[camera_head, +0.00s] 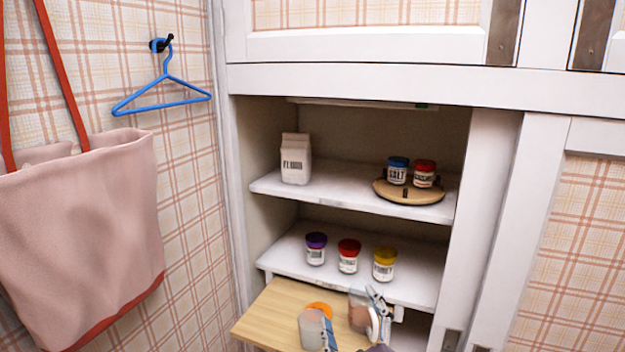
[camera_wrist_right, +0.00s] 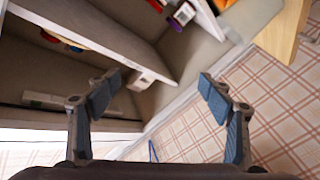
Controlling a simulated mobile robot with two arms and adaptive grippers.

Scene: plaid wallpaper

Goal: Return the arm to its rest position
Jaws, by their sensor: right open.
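My right gripper (camera_head: 352,318) is low in the head view, in front of the lower part of the open cabinet and over a light wooden board (camera_head: 265,315). In the right wrist view my right gripper (camera_wrist_right: 160,92) has its two blue-padded fingers wide apart, with nothing between them. My left gripper is not in view.
The cabinet's upper shelf (camera_head: 340,190) holds a flour carton (camera_head: 296,160) and a round wooden stand (camera_head: 408,192) with two jars. The lower shelf (camera_head: 310,262) holds three jars. An orange round item (camera_head: 320,309) shows beside my gripper. A pink bag (camera_head: 80,220) hangs left.

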